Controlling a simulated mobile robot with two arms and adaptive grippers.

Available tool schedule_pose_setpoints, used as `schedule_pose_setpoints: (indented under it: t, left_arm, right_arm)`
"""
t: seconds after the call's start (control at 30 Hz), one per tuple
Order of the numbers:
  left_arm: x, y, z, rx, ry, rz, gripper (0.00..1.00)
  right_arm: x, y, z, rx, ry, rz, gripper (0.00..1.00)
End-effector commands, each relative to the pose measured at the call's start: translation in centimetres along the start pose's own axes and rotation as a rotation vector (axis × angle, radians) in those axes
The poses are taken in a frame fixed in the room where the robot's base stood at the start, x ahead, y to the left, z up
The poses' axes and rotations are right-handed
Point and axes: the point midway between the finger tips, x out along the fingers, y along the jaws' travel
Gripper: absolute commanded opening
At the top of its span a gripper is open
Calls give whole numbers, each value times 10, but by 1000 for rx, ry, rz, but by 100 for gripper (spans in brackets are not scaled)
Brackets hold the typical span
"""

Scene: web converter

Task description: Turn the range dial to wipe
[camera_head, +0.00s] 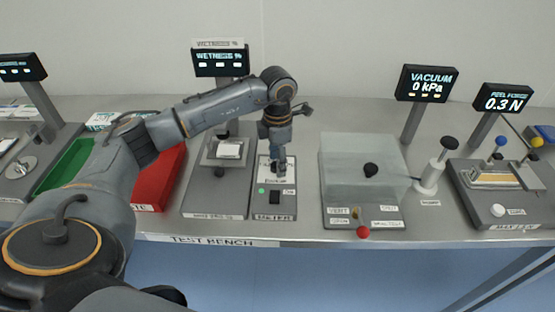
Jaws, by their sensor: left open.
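My left gripper (279,168) points down over a narrow grey meter unit (274,207) on the test bench. Its arm comes in from the left and bends down at the wrist. The gripper is open, with its fingertips low over the upper part of the unit's panel. The range dial cannot be made out; the gripper covers that part of the panel. A white label, a green light and a small black block show below the gripper. I cannot tell whether the fingers touch anything. My right gripper is not in view.
Left of the meter unit stands a weighing stand (214,201) with a wetness display (221,62) behind it. To the right is a clear vacuum box (362,168) with a red knob. A red tray (164,180) and a green tray (71,167) lie farther left.

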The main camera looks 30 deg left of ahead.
Motion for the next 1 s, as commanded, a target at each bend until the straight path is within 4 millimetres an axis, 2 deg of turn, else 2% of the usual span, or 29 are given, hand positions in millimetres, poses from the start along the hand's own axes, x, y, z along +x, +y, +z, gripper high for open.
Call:
schedule_pose_setpoints:
  t: [0.17, 0.4, 0.53, 0.7, 1.0]
  left_arm:
    - [-29, 1, 1, -1, -5, 4, 54]
    - [-80, 1, 1, 0, -6, 5, 54]
    - [-101, 1, 1, 0, -4, 4, 54]
    - [-115, 0, 0, 0, -3, 2, 54]
    - [-117, 0, 0, 0, -2, 1, 54]
  right_arm:
    - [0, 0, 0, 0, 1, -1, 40]
    - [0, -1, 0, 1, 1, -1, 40]
    - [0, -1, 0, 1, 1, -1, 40]
    - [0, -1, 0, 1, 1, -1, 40]
    - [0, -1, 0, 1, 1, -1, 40]
